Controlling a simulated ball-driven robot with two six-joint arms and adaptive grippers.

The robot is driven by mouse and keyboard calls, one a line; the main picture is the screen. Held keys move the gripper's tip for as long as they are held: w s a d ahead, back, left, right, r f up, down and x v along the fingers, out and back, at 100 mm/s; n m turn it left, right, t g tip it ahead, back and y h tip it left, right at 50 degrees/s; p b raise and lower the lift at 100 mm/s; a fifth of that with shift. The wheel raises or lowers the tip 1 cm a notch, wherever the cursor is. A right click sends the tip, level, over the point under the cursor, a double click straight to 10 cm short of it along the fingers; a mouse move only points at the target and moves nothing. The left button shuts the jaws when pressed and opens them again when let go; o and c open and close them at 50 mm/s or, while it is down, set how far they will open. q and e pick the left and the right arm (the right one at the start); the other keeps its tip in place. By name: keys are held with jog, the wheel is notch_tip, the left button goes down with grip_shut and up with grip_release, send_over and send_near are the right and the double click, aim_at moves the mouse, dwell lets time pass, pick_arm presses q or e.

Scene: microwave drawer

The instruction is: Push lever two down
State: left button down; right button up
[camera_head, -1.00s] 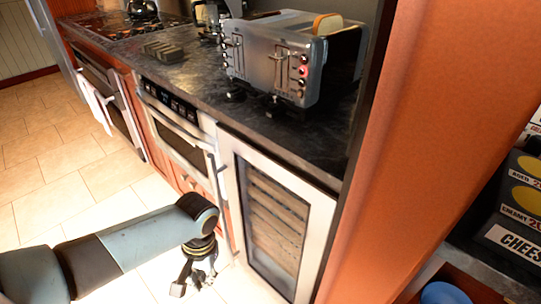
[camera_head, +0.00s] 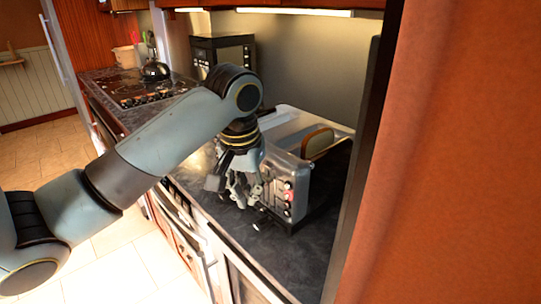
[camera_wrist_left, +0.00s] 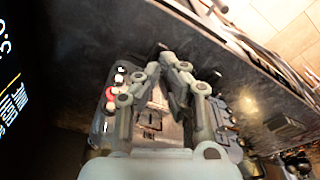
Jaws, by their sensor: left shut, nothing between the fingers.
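The silver toaster (camera_head: 308,172) stands on the dark counter, with a slice of bread (camera_head: 317,144) in its right slot. A column of knobs, one lit red, runs down its front near the right edge. My left gripper (camera_head: 240,200) is shut and empty right at the toaster's front, covering most of the lever area. In the left wrist view, the gripper (camera_wrist_left: 176,85) reaches across the toaster's front (camera_wrist_left: 150,122), with the red-lit knob at the left. The levers cannot be told clearly behind the fingers, nor whether the fingers touch anything. My right gripper is not in view.
A black microwave (camera_head: 226,52) stands behind the toaster. A kettle (camera_head: 155,70) sits on the stovetop (camera_head: 125,88) at the back left. A tall orange-brown panel (camera_head: 455,150) bounds the toaster's right side. Bare counter (camera_head: 290,250) lies in front of the toaster.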

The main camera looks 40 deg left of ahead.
pick_arm(q)
jog(key=w+a+r+t+p, duration=0.1)
jog(key=w+r+p, duration=0.2)
jog(key=r, duration=0.6)
jog(key=shift+w, duration=0.45)
jog(key=shift+a+f, duration=0.1)
jog(key=shift+w+a+f, duration=0.1)
jog(key=shift+w+f, duration=0.15)
jog(key=shift+f, duration=0.85)
jog(key=shift+w+a+f, duration=0.15)
jog(key=shift+w+f, duration=0.15)
jog(key=shift+f, duration=0.8)
jog(key=shift+w+a+f, duration=0.1)
jog(key=shift+w+f, duration=0.15)
jog(key=shift+f, duration=0.85)
